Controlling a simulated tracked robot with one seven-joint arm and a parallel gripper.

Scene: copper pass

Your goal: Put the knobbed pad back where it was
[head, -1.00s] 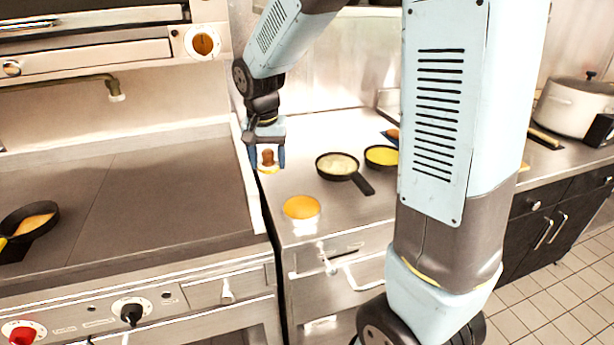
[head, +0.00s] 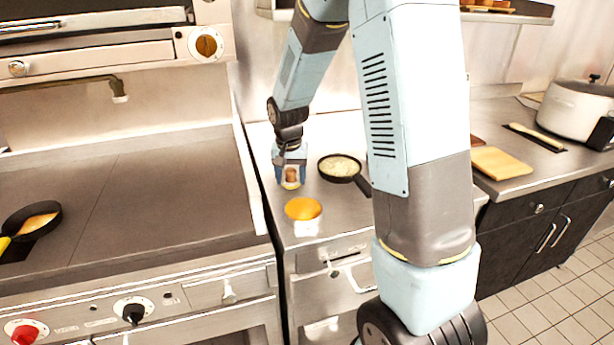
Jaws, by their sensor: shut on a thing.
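My gripper (head: 291,182) is over the steel counter, pointing down, with its fingers shut on the knobbed pad. The knobbed pad (head: 291,175) has a brown knob on top and a pale, yellowish disc below. The knob sits between the two blue fingers, and the disc shows at their tips. The pad is just behind and left of an orange bowl (head: 304,208) and left of a dark pan (head: 340,168). I cannot tell whether the disc touches the counter or hangs a little above it.
A flat griddle (head: 150,200) lies left of the counter (head: 262,150), behind a raised edge. A small pan (head: 32,220) stands at its far left. On the right worktop are a board (head: 500,163), a rolling pin (head: 537,137) and a white pot (head: 577,108). My arm hides the middle.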

